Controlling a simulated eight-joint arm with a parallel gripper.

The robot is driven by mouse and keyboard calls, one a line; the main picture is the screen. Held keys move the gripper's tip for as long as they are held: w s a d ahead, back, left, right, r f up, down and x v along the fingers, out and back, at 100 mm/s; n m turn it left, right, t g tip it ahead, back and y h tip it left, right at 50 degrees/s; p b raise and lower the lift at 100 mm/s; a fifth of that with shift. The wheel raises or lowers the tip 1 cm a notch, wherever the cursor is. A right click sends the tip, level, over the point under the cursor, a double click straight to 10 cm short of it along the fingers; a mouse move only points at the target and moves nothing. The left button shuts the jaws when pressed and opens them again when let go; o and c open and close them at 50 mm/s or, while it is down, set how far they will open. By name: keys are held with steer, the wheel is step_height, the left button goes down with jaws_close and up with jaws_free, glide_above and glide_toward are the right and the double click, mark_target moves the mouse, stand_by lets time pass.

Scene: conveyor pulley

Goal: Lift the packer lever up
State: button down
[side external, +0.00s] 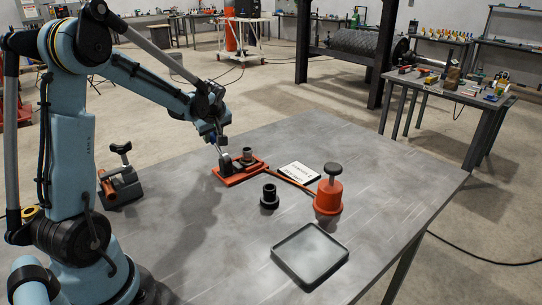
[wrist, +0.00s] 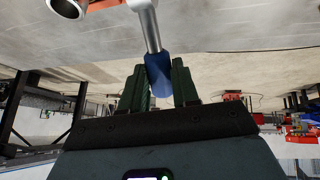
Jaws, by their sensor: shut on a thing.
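In the wrist view, the packer lever (wrist: 149,30) is a silver rod with a blue handle end (wrist: 159,73). My gripper (wrist: 160,82) has its two dark green fingers closed around the blue end. In the side view, my gripper (side external: 222,146) is at the back left of an orange base plate (side external: 232,180) on the table. The base plate carries dark grey metal parts and an upright round collar (side external: 247,152). The blue handle is too small and covered to make out in the side view.
A white label card (side external: 299,172), a black flanged sleeve (side external: 269,196) and an orange pot with a black knob (side external: 329,190) stand right of the base plate. A square dark tray (side external: 283,268) lies in front. A black and orange device (side external: 118,180) stands left.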

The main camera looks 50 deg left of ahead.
steer(key=y, duration=0.1)
steer(key=d+r+y, duration=0.1)
steer(key=d+y, duration=0.1)
steer(key=shift+w+d+r, duration=0.1)
steer(key=shift+d+r, duration=0.15)
steer(key=shift+d+r+m+t+y, duration=0.2)
steer(key=shift+d+y, duration=0.4)
steer(key=shift+y, duration=0.4)
steer(key=shift+d+r+m+t+y, duration=0.1)
steer(key=shift+d+r+m+y, duration=0.1)
steer(key=shift+d+y, duration=0.6)
steer(key=shift+a, duration=0.2)
steer(key=c, duration=0.8)
jaws_free()
steer(key=v, duration=1.2)
steer(key=shift+d+f, duration=0.2)
steer(key=shift+f, duration=0.1)
